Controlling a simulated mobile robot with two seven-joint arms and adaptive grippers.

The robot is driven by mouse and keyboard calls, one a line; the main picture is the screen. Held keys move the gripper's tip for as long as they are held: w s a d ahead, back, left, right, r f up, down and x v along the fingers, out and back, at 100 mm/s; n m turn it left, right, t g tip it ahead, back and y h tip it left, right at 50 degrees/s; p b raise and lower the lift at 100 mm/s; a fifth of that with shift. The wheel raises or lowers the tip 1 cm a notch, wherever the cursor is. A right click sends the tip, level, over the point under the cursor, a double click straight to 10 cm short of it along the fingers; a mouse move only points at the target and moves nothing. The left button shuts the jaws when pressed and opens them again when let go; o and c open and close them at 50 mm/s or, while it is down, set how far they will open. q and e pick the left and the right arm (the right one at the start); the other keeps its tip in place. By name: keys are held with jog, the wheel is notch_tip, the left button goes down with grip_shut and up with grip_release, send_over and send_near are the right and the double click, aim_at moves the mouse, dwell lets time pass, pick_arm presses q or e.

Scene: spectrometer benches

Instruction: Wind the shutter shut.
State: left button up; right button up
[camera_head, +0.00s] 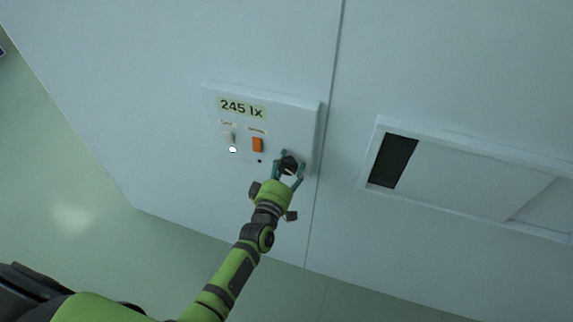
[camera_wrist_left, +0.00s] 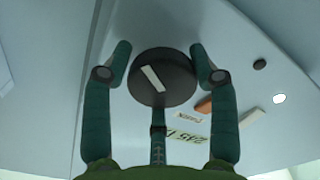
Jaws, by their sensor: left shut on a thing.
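A white control panel (camera_head: 212,103) on the wall carries a round black knob (camera_head: 289,165) at its lower right corner. My left gripper (camera_head: 291,168) is shut on the knob, one teal finger on each side. In the left wrist view the knob (camera_wrist_left: 175,88) lies between the fingertips (camera_wrist_left: 160,66), and a white bar mark runs slantwise across its face. The shutter (camera_head: 465,183) is a white panel in a framed window to the right. A dark gap (camera_head: 391,160) stands open at the frame's left end. My right gripper is not in view.
The control panel has a label reading 245 lx (camera_head: 242,107), an orange switch (camera_head: 257,145), a pale switch (camera_head: 229,138) and a bright white lamp (camera_head: 232,149). Flat pale wall surrounds it. Green floor (camera_head: 70,180) shows clear at the left.

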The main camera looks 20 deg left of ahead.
pick_arm(q)
jog(key=m, duration=0.5)
jog(key=shift+d+f+m+p, duration=0.2)
jog(key=shift+f+m+p, duration=0.1)
jog(key=shift+m, duration=0.1)
jog(key=m, duration=0.3)
jog(key=shift+s+a+f+m, duration=0.1)
jog(key=shift+f+m, duration=0.05)
jog(key=shift+m, duration=0.25)
jog(key=shift+a+f+m, duration=0.1)
jog(key=shift+m, duration=0.7)
jog(key=o, duration=1.1)
jog(key=shift+f, duration=0.1)
jog(key=shift+a, duration=0.1)
jog(key=shift+r, duration=0.25)
